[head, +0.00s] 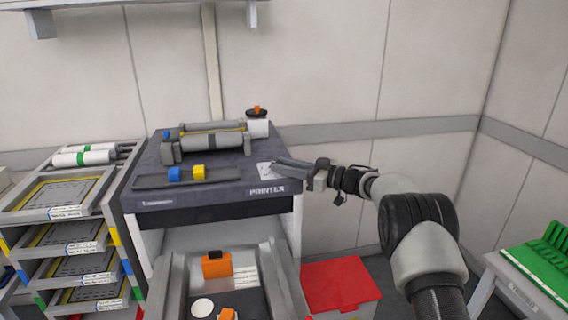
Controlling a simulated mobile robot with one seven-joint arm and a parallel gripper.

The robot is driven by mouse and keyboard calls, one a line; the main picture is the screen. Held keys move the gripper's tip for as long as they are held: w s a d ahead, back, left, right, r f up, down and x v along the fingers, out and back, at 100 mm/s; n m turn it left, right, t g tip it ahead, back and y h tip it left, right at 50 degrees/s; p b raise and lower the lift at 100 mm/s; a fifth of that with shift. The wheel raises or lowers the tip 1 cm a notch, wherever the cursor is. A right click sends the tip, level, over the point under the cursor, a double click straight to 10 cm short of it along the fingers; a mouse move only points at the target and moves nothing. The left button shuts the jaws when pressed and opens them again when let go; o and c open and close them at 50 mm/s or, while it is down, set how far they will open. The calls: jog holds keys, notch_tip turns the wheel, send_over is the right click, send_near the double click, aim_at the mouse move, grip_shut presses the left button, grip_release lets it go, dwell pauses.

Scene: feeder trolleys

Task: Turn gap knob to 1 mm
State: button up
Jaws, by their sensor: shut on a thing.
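The printer (222,200) has a dark top and stands in the middle of the head view. A small white plate with faint marks (265,171) lies on its top at the right front and looks like the gap scale. My gripper (280,163) reaches in from the right, its fingers low over this plate. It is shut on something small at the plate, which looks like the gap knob. The fingers hide the knob, so its pointer and setting cannot be read.
A roller unit (212,141) and a white jar with a black and orange top (258,127) stand behind the plate. A blue block (174,174) and a yellow block (198,171) sit on a front bar. A tray rack (60,210) stands left, a red box (340,285) below right.

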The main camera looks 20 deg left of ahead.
jog(key=shift+w+n+g, duration=0.1)
jog(key=shift+n+g, duration=0.4)
jog(key=shift+g, duration=0.3)
jog(key=o, duration=1.1)
jog(key=shift+c, duration=0.2)
jog(key=d, duration=1.7)
jog(key=shift+s+d, duration=0.15)
jog(key=shift+s, duration=0.25)
jog(key=shift+r, duration=0.1)
